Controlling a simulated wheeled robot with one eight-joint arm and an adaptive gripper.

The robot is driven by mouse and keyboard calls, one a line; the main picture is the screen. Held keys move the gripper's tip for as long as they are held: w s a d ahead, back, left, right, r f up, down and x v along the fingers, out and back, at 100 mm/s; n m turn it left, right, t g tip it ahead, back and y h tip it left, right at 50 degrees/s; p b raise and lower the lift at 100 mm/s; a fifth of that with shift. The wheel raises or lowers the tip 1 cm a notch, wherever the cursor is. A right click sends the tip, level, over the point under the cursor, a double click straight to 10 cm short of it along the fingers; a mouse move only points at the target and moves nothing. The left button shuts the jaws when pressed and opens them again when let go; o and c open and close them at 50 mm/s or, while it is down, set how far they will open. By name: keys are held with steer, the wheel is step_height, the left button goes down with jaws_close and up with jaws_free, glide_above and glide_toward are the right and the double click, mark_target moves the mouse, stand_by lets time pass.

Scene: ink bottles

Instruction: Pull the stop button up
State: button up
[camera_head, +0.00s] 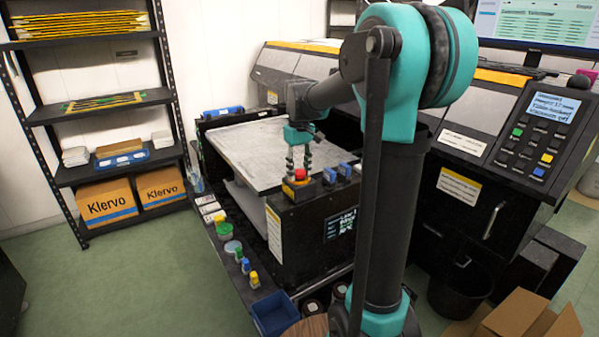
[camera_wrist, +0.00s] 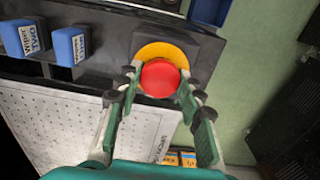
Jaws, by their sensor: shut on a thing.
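The red stop button (camera_head: 300,174) sits on a yellow base on the black front corner of the machine. In the wrist view the round red button (camera_wrist: 160,78) lies between my fingertips, with its yellow ring (camera_wrist: 163,50) showing behind it. My gripper (camera_head: 299,166) points down over the button. In the wrist view my gripper (camera_wrist: 163,84) has a green finger on each side of the button, shut on it. Whether the button stands raised or pressed cannot be told.
Two blue switches (camera_wrist: 68,46) stand beside the button on the same panel. The flat grey bed (camera_head: 250,150) lies behind it. Several ink bottles (camera_head: 238,254) stand on a ledge at the left, near a blue bin (camera_head: 273,313). A shelf rack (camera_head: 110,120) stands farther left.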

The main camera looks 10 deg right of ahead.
mark_target(299, 171)
steer(key=shift+r, duration=0.25)
steer(key=o, duration=2.1)
steer(key=shift+o, duration=0.2)
steer(key=shift+r, duration=4)
